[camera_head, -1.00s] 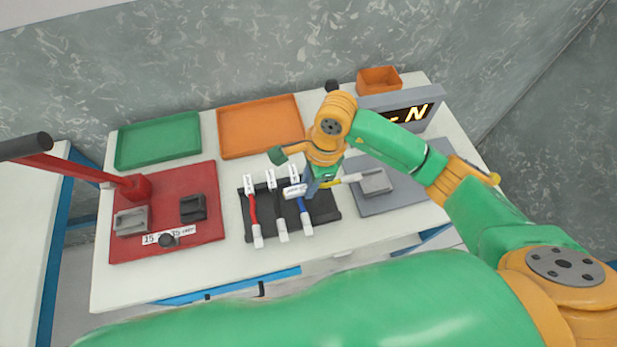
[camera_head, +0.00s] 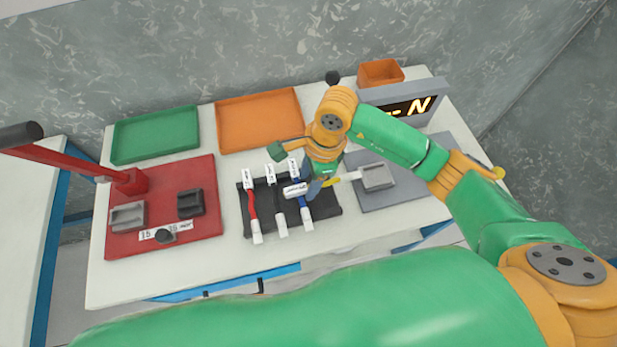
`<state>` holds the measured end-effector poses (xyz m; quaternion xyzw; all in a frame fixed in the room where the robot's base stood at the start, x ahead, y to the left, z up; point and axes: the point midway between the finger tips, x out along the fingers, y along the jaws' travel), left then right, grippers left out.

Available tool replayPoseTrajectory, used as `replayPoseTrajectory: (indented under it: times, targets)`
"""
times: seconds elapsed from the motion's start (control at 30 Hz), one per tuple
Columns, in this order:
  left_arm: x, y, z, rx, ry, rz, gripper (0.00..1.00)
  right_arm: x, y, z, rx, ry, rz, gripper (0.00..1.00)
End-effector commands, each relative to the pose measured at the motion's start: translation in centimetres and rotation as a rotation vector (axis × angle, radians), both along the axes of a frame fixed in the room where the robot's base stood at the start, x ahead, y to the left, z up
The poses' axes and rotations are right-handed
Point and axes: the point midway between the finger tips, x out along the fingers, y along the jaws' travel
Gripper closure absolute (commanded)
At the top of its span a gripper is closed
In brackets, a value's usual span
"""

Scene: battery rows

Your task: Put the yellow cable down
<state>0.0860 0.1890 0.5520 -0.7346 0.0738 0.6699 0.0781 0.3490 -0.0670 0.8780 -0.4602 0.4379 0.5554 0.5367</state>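The yellow cable (camera_head: 341,179) lies crosswise in my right gripper (camera_head: 313,189), over the right part of the black rack (camera_head: 328,207). Its white labelled end sticks out left of the fingers, and its yellow part and other white end stick out right, toward the grey block on the grey plate. The fingers look shut on it and hide its middle. I cannot tell whether it touches the rack. A red cable (camera_head: 252,205), a black cable (camera_head: 277,204) and a blue cable (camera_head: 305,212) lie side by side on the rack. My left gripper is not in view.
A red press base (camera_head: 200,235) with a long lever stands left. A green tray (camera_head: 157,136), an orange tray (camera_head: 259,121) and an orange bin (camera_head: 380,73) line the back. A grey plate (camera_head: 400,191) with a grey block (camera_head: 378,177) and a display (camera_head: 408,107) are right.

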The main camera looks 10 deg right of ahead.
Motion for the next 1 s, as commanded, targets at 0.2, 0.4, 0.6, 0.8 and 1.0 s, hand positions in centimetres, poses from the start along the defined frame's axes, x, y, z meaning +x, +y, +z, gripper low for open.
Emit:
replayPoseTrajectory:
  times: [0.2, 0.4, 0.6, 0.8, 1.0]
  targets:
    - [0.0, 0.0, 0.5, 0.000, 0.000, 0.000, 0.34, 0.0, 0.0, 0.4, 0.000, 0.000, 0.000, 0.49]
    - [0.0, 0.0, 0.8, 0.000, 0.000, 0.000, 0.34, 0.2, -0.5, 3.4, 0.000, -0.008, 0.000, 0.49]
    - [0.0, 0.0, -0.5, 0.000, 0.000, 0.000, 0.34, 0.2, -1.6, 9.1, 0.000, -0.008, -0.001, 0.49]
    - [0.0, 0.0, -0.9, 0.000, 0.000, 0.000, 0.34, 0.1, -2.3, 12.5, 0.000, -0.002, -0.001, 0.49]
    - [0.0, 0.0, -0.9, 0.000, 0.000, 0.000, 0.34, 0.0, -2.3, 13.0, 0.000, 0.001, -0.001, 0.49]
